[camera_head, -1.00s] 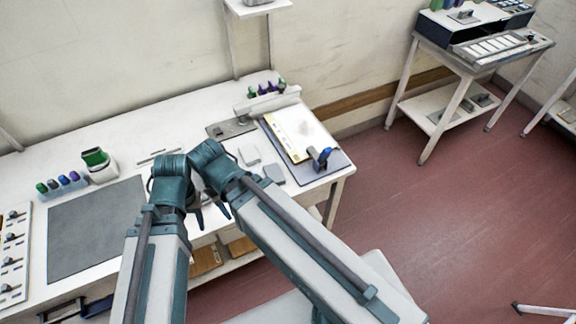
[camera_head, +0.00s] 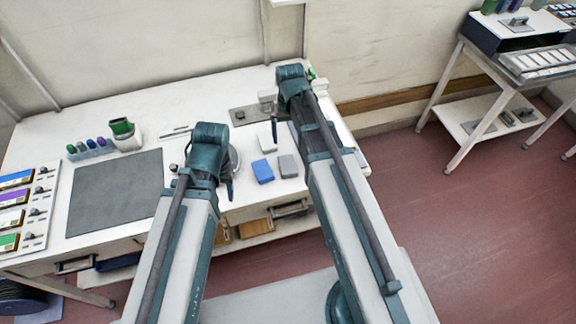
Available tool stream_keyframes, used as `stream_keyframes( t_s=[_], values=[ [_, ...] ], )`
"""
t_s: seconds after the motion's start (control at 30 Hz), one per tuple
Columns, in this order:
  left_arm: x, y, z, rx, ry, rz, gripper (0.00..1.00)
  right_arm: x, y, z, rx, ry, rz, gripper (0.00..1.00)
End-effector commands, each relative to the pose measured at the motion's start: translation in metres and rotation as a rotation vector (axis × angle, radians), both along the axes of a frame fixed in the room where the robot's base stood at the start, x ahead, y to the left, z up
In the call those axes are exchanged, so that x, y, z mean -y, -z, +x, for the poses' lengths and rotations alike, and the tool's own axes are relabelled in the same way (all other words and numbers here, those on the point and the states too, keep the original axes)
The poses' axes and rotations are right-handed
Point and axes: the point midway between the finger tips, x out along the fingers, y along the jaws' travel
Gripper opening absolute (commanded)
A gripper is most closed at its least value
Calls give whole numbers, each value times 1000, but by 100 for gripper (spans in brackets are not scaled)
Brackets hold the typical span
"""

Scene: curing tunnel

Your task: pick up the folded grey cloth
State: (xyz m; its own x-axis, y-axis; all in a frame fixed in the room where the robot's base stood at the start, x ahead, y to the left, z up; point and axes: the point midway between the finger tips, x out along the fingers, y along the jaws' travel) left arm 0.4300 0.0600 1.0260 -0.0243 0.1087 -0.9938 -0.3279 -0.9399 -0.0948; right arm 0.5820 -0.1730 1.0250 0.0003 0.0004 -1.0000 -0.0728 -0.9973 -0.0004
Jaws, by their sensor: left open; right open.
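The folded grey cloth (camera_head: 288,166) looks like the small grey pad lying flat on the white bench, near its front edge. A blue folded piece (camera_head: 263,171) lies just left of it and a white one (camera_head: 267,142) lies behind. My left gripper (camera_head: 205,180) is open, to the left of the cloth and apart from it. My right gripper (camera_head: 299,125) is open, above the bench behind and slightly right of the cloth. Its arm passes close to the right of the cloth. Neither gripper touches the cloth.
A dark grey mat (camera_head: 115,192) covers the bench's left part. Behind it stand a green-and-white container (camera_head: 125,134) and a rack of small bottles (camera_head: 91,150). A round grey object (camera_head: 233,160) is partly hidden by my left gripper.

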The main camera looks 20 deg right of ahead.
Motion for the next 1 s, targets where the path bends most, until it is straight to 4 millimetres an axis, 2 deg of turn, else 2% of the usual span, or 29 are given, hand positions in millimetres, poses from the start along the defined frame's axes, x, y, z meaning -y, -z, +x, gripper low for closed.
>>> stream_keyframes(
  t_s=[0.17,0.6,0.7,1.0],
  values=[
    [0,18,0,0,-1,0,50,-1,18,0,0,-1,0,100],
    [0,79,0,0,-2,0,50,-1,79,-1,0,-2,0,100],
    [0,86,0,0,-2,0,50,-1,86,-1,0,-2,0,100],
    [0,89,0,0,-2,0,50,-2,89,-2,0,-3,0,100]
  ],
)
